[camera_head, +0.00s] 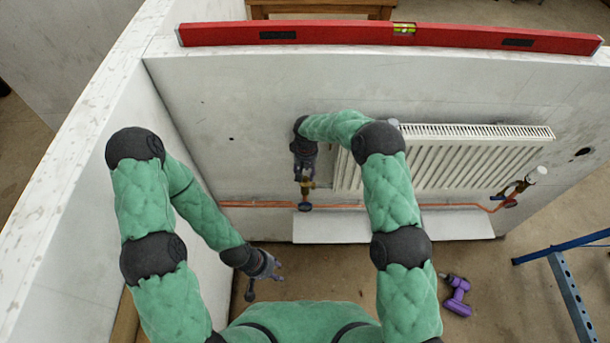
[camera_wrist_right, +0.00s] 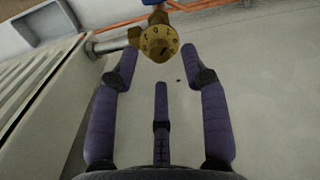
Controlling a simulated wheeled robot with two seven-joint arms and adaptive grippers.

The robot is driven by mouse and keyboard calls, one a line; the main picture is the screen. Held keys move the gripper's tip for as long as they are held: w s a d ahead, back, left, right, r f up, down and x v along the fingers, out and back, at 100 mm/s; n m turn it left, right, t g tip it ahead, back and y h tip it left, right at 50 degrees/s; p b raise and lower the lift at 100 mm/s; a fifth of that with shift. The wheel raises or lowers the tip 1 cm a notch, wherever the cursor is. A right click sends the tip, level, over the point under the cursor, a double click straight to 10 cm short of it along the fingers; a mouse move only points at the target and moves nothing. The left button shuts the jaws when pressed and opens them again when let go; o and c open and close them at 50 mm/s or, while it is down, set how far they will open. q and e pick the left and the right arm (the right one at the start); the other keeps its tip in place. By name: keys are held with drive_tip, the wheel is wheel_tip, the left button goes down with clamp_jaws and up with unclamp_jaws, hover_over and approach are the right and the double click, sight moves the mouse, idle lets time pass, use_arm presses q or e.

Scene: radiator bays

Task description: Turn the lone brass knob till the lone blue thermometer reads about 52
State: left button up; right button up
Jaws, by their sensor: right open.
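The brass knob (camera_head: 306,185) is on the pipework at the radiator's lower left corner. In the right wrist view the brass knob (camera_wrist_right: 160,43) shows its numbered face between and just beyond my fingertips. My right gripper (camera_head: 304,174) is open above it, with purple fingers spread on both sides; I see no clear contact. A small blue part (camera_head: 305,207) sits on the pipe below the knob and shows at the top edge of the right wrist view (camera_wrist_right: 151,2); no reading is legible. My left gripper (camera_head: 263,280) hangs low at the left, open and empty.
A white radiator (camera_head: 430,160) is on the wall, with a white-headed valve (camera_head: 541,170) at its right. A copper pipe (camera_head: 345,206) runs below. A red level (camera_head: 390,36) lies on the wall top. A purple drill (camera_head: 456,295) and blue frame (camera_head: 568,285) are at lower right.

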sight(305, 180)
drive_tip(key=shift+s+f, duration=0.1)
drive_tip(key=shift+f, duration=1.25)
clamp_jaws()
